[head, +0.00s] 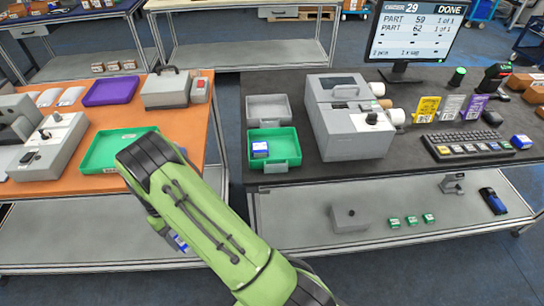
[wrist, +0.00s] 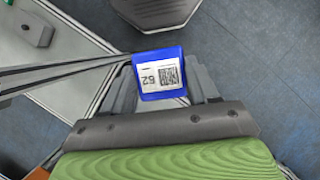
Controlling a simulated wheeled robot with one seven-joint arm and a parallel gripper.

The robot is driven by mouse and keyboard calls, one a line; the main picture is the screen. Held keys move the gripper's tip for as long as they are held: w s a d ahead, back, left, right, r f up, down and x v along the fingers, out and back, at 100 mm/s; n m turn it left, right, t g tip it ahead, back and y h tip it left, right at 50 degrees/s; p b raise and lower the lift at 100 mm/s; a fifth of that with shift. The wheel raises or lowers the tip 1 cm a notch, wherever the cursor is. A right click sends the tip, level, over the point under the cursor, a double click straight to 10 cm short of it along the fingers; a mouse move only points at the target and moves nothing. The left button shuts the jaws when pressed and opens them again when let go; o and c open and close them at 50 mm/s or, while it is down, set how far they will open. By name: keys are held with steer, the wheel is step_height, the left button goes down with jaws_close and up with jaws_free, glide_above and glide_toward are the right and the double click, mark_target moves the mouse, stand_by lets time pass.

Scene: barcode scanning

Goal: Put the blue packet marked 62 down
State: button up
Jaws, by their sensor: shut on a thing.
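The blue packet marked 62 (wrist: 162,88) is held between the fingers of my gripper (wrist: 161,84), its white label with code and number facing the wrist camera. In the head view a small part of the packet (head: 181,243) shows below my green arm, beside the gap between the two tables; most of my gripper there is hidden behind the arm. A green tray (head: 292,162) at the front left of the dark table holds one blue packet (head: 260,149). Another green tray (head: 103,153) on the orange table looks empty, its right end partly covered by my arm.
A grey tray (head: 268,106) sits behind the green one, beside a scanner machine (head: 345,118). A screen (head: 412,30) reads PART 59 and PART 62, 1 of 1, DONE. A keyboard (head: 467,146) and another blue packet (head: 521,141) are at the right. A purple tray (head: 110,91) lies on the orange table.

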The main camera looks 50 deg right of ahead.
steer(key=shift+f+b, duration=0.5)
steer(key=shift+f, duration=0.4)
steer(key=shift+r+p, duration=0.3)
steer(key=shift+p, duration=0.05)
